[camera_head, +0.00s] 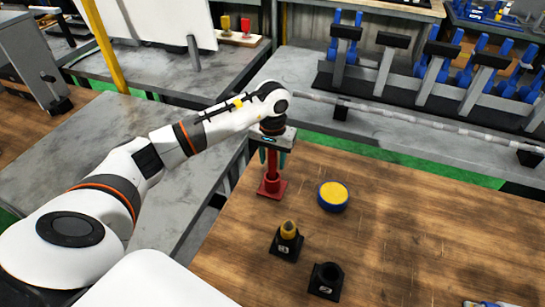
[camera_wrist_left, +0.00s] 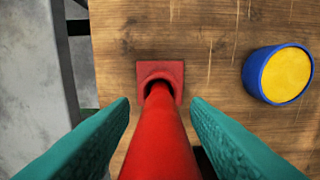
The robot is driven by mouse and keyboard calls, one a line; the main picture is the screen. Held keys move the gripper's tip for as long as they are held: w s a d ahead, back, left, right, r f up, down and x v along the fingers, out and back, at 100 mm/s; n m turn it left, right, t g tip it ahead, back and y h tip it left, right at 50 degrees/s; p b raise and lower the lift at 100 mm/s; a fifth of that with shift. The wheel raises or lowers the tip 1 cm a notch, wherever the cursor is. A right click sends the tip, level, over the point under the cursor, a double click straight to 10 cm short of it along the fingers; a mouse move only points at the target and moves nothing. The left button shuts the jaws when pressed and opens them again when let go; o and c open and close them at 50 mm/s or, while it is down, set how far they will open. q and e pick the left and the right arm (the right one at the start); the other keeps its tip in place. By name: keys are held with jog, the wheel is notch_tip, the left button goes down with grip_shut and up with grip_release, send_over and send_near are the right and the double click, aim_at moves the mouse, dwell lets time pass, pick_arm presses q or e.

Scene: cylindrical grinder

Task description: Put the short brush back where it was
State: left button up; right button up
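A red upright rod (camera_head: 272,163), likely the short brush, stands in a square red holder (camera_head: 272,189) at the table's back left edge. No bristles show. In the left wrist view the rod (camera_wrist_left: 160,135) runs down into the holder's round opening (camera_wrist_left: 160,75). My left gripper (camera_head: 272,158) is above the holder, pointing down. Its teal fingers (camera_wrist_left: 160,102) are on either side of the rod, with visible gaps to it. The rod's upper end is hidden by the gripper in the head view. My right gripper is not in view.
A blue round container with a yellow top (camera_head: 333,196) is right of the holder. In front are a black holder with a yellow piece (camera_head: 286,243) and another black holder (camera_head: 325,281). The wooden table (camera_head: 420,235) is mostly clear at right.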

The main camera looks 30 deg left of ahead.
pick_arm(q)
jog(key=shift+r+p, duration=0.25)
jog(key=shift+p, duration=0.05)
notch_tip(320, 180, up, 12)
jog(key=b, duration=0.3)
jog(key=shift+f+b, duration=0.1)
jog(key=shift+b, duration=0.3)
